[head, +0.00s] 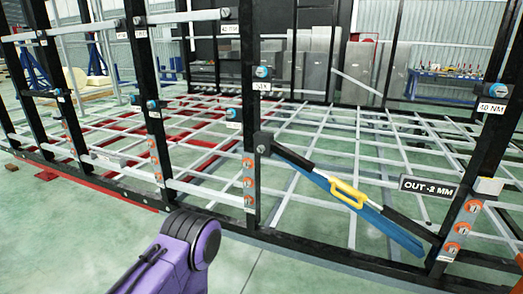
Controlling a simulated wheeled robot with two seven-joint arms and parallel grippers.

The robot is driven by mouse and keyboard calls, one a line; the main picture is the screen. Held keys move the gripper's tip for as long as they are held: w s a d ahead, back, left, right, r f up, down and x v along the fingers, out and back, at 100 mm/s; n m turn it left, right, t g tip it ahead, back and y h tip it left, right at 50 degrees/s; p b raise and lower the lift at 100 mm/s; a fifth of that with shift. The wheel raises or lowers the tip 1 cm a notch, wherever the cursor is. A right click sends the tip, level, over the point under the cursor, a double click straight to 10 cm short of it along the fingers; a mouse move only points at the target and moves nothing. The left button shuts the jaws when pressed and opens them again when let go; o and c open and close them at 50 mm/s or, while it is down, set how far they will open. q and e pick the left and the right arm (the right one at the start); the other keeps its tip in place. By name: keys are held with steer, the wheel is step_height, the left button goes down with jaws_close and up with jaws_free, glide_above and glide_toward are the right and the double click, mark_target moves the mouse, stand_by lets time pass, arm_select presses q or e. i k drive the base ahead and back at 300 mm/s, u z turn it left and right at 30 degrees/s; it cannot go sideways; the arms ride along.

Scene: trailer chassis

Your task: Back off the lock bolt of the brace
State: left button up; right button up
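The brace (297,157) runs diagonally from a black post at its upper left down to the foot of the right-hand post. It has black tube ends, a blue body and a yellow handle (347,193). I cannot make out which part is the lock bolt. A purple arm link of mine stands at the bottom, left of the brace and apart from it. Neither gripper shows in the head view.
Black posts of the chassis frame carry orange round fittings (249,182) and blue-capped fittings (262,72). A "40 NM" label (492,108) is on the right-hand post. Grey lattice bars fill the frame's floor. Green floor in front is clear.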

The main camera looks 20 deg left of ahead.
mark_target(260, 149)
steer(key=z, duration=0.1)
steer(key=k, duration=0.4)
steer(key=u, duration=0.95)
steer(key=i, duration=0.75)
